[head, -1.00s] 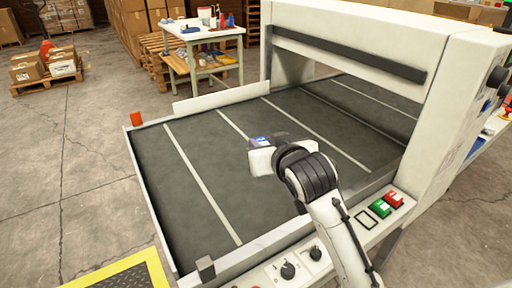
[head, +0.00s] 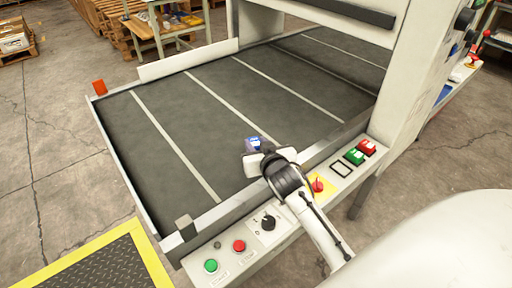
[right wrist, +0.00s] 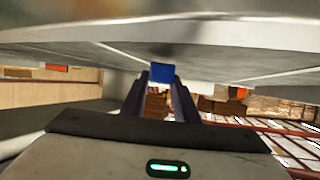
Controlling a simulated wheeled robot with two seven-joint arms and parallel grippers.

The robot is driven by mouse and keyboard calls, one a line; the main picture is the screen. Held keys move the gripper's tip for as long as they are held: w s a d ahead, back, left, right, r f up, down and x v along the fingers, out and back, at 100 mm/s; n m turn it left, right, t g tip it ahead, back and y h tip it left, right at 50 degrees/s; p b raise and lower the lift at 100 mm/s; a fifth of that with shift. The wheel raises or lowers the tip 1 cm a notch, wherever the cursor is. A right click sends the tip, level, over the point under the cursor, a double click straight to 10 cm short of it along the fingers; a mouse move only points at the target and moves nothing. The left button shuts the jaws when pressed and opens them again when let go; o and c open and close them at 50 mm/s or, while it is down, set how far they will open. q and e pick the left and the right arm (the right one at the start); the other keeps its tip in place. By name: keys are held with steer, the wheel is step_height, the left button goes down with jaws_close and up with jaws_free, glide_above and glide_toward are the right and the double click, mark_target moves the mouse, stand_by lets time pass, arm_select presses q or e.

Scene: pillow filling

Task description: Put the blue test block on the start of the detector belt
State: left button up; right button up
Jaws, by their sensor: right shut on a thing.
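The blue test block (head: 254,144) shows at the tip of my right gripper (head: 262,156) in the head view. In the right wrist view the blue block (right wrist: 163,74) sits between the two finger ends of my right gripper (right wrist: 160,88), which is shut on it. Part of the block is hidden by the gripper. The dark detector belt (head: 160,150) has white cross stripes and runs from the left into the white tunnel. The gripper and block are over the belt's near side, close to the rail; I cannot tell their height above it. My left gripper is not in view.
A control panel with a green button (head: 211,266), a red button (head: 239,246) and a black knob (head: 268,222) lines the near side. The detector housing (head: 425,70) stands at right. The belt's left part is clear.

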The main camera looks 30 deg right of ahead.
steer(key=shift+f, duration=0.55)
steer(key=shift+f, duration=0.15)
steer(key=o, duration=1.1)
steer(key=shift+c, duration=0.2)
steer(key=p+v, duration=0.1)
steer(key=v, duration=1.1)
